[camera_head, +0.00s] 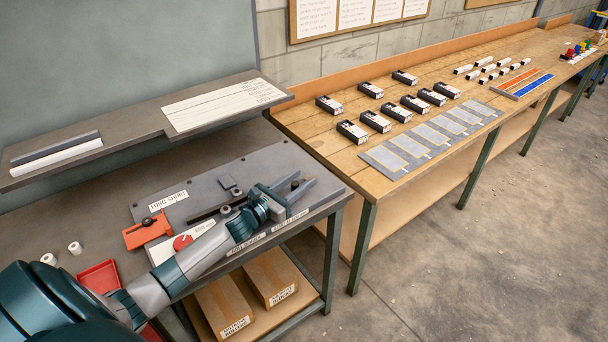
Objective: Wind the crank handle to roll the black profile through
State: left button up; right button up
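My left arm reaches in from the lower left across the grey bench. Its gripper (304,179) is over the bench's right end, with its two dark fingers apart and nothing seen between them. A dark, thin bar (205,214), which looks like the black profile, lies on the grey plate just left of the wrist. A small grey block (230,188) stands behind it. I cannot make out the crank handle; my wrist and gripper cover part of the plate there. My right gripper is not in view.
An orange-red fixture (147,231) and a red knob (183,242) sit beside my forearm. A red tray (99,276) and white cylinders (75,248) are at the left. A grey shelf (140,133) overhangs the bench's back. A wooden bench (325,137) with black boxes stands right.

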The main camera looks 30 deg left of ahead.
pick_arm(q)
jog(key=shift+w+d, duration=0.25)
jog(key=shift+w, duration=0.8)
grip_shut()
